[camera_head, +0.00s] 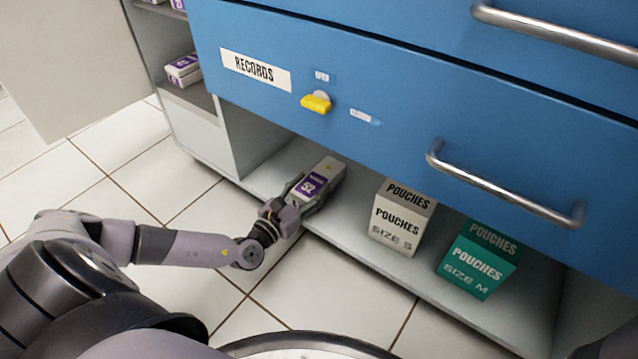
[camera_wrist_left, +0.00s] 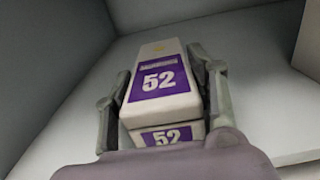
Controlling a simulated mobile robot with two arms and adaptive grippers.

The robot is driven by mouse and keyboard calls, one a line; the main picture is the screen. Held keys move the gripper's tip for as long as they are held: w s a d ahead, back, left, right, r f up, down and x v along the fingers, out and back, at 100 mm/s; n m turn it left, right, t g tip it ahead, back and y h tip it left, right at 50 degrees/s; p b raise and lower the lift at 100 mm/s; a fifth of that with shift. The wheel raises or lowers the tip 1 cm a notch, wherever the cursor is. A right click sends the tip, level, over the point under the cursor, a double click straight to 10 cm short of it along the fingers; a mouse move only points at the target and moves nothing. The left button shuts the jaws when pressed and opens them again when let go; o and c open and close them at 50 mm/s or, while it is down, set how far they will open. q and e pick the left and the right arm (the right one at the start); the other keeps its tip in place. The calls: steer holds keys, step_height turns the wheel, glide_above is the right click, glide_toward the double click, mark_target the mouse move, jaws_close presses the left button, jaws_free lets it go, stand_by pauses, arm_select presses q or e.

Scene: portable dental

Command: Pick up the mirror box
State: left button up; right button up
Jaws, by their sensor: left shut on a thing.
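The mirror box looks to be the small white box (camera_head: 318,181) with a purple label reading 52. It sits at the front left of the low open shelf in the head view. It also shows in the left wrist view (camera_wrist_left: 160,80), with a purple 52 label on its top and on its near end. My left gripper (camera_head: 298,196) has one finger on each side of this box and is shut on it. In the left wrist view the fingers (camera_wrist_left: 160,105) flank the box's near part. My right gripper is not in view.
A white pouches box (camera_head: 396,226), size S, and a teal pouches box (camera_head: 478,266), size M, stand to the right on the shelf (camera_head: 350,238). Blue drawers (camera_head: 400,110) with metal handles overhang it. Similar small boxes (camera_head: 183,68) lie in side shelves. Tiled floor is clear in front.

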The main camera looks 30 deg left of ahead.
arm_select(q)
steer(key=c, duration=0.8)
steer(key=shift+r, duration=0.1)
